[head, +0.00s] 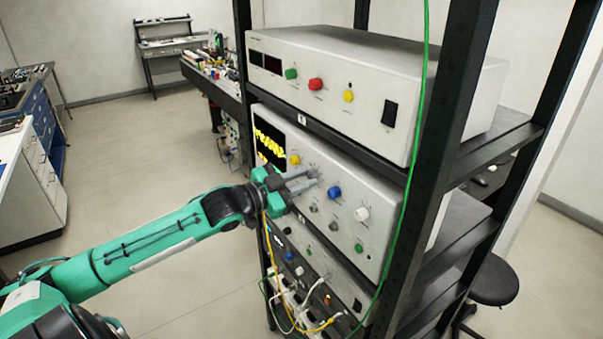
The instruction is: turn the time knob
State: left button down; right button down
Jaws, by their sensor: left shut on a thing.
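The middle unit in the black rack is a grey instrument (345,233) with a dark screen (270,143) showing a yellow trace. Its front panel carries a yellow knob (295,160), a blue knob (334,192), a white knob (362,214) and a green knob (358,248). My left gripper (314,178) is at this panel, between the yellow and blue knobs, with its fingertips shut on a knob. That knob is largely hidden by the fingers, and I cannot read its label. My right gripper is out of view.
An upper unit (370,75) with green, red and yellow knobs sits above. A lower unit (315,262) with cables sits below. A green cable (413,165) hangs along the right rack post (455,90). Open floor lies left of the rack; a stool (494,281) stands at right.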

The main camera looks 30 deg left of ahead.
pick_arm(q)
jog(key=n+p, duration=0.3)
jog(key=n, duration=0.2)
jog(key=shift+n, duration=0.3)
jog(key=n+p, duration=0.1)
jog(key=n, duration=0.2)
jog(key=shift+p, duration=0.3)
jog(key=shift+n, duration=0.6)
jog(key=shift+d+f, duration=0.1)
jog(key=c, duration=1.3)
grip_release()
jog(key=shift+s, duration=0.1)
